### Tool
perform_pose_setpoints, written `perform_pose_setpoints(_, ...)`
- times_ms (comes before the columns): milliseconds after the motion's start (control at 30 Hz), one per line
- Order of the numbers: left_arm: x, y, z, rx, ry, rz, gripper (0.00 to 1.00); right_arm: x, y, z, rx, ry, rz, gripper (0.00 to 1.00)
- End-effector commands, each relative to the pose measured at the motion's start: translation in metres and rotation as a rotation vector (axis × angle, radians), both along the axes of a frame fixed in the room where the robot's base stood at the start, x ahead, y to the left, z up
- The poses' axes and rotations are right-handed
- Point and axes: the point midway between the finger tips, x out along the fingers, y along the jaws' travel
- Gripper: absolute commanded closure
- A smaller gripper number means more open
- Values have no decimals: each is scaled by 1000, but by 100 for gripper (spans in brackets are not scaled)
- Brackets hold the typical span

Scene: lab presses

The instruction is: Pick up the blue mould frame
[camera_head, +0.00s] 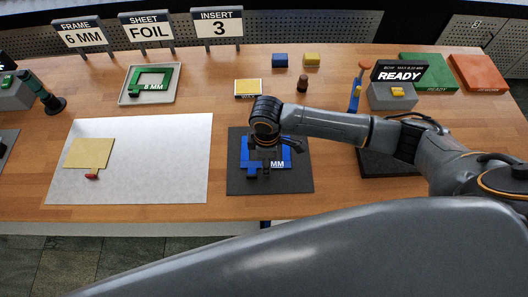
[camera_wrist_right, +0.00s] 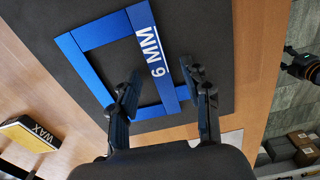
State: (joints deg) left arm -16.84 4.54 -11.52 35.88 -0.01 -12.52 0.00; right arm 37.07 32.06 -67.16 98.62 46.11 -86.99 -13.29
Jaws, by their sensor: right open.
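The blue mould frame (camera_head: 285,158) lies flat on a dark mat (camera_head: 300,185) at the front middle of the table. It also shows in the right wrist view (camera_wrist_right: 98,34), a square frame with an empty middle and "6 MM" in white on one bar. My right gripper (camera_head: 262,160) is over the frame and hides part of it in the head view. In the right wrist view the right gripper (camera_wrist_right: 165,92) is open and empty, its fingers apart on either side of the labelled bar. Whether they touch the frame, I cannot tell. My left gripper is not in view.
A green frame (camera_head: 170,77) lies in a tray at the back left. A pale sheet (camera_head: 150,180) with a yellow square covers the left front. A wax box (camera_head: 248,94) and small blocks stand behind the mat. A READY press (camera_head: 392,95) stands at the right.

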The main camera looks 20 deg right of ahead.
Motion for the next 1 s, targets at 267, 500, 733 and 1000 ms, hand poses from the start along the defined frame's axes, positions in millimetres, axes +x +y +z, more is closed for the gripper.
perform_pose_setpoints(267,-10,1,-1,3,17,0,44,0,0,0,1,0,0,70)
perform_pose_setpoints(500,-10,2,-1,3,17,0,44,0,0,0,1,-1,0,100)
perform_pose_setpoints(733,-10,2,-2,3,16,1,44,1,0,1,1,-1,0,100)
perform_pose_setpoints(1000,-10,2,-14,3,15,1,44,2,1,21,4,-6,0,100)
